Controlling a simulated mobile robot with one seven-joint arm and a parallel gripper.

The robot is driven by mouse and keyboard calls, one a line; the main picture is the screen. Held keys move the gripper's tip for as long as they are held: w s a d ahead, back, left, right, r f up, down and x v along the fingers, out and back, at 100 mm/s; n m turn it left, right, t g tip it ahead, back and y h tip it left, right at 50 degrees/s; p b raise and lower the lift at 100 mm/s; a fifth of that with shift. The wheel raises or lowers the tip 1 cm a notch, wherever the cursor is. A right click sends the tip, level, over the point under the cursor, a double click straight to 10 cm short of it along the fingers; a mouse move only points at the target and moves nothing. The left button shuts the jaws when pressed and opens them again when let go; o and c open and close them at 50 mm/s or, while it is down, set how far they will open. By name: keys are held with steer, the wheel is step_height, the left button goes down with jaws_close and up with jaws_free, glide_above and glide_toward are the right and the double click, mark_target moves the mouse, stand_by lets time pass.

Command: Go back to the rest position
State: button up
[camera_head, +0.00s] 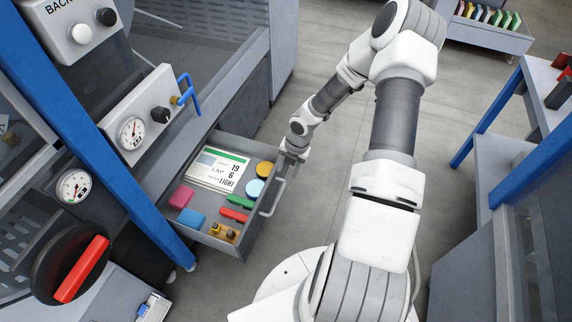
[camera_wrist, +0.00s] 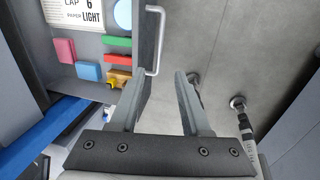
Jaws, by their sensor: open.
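My gripper (camera_wrist: 163,80) is open and empty in the wrist view. Its two fingers stand apart, with the drawer's pale bar handle (camera_wrist: 156,42) seen just beyond and between their tips. In the head view my gripper (camera_head: 291,158) is small, close to the drawer's front and its handle (camera_head: 273,197). Whether a finger touches the handle I cannot tell. The grey drawer (camera_head: 253,222) is pulled out from the cabinet. My arm reaches forward and bends down to it.
The drawer holds a printed card (camera_head: 217,169) and several coloured pieces, including a pink block (camera_head: 181,197) and a blue block (camera_head: 190,219). A panel with a red-handled knob (camera_head: 82,268) and gauges is at left. A blue-framed bench (camera_head: 533,150) stands right. Grey floor (camera_head: 330,190) lies between.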

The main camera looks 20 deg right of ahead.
steer(key=shift+r, duration=0.1)
step_height(320, 180, up, 26)
steer(key=s+d+m+h, duration=0.1)
steer(key=s+m+h, duration=0.3)
steer(key=m, duration=0.7)
steer(key=s+a+r+m+t+y, duration=0.1)
steer(key=s+a+r+m+t, duration=0.1)
steer(key=s+a+r+m, duration=0.55)
steer(key=s+a+r+m+t+y, duration=0.1)
steer(key=s+a+r+m+t, duration=0.1)
steer(key=s+a+r+m, duration=0.55)
step_height(320, 180, up, 17)
steer(key=s+d+m+p, duration=0.1)
steer(key=s+d+p, duration=0.1)
steer(key=p, duration=1.3)
steer(key=shift+d+f, duration=0.15)
steer(key=shift+d, duration=0.3)
steer(key=shift+a, duration=0.15)
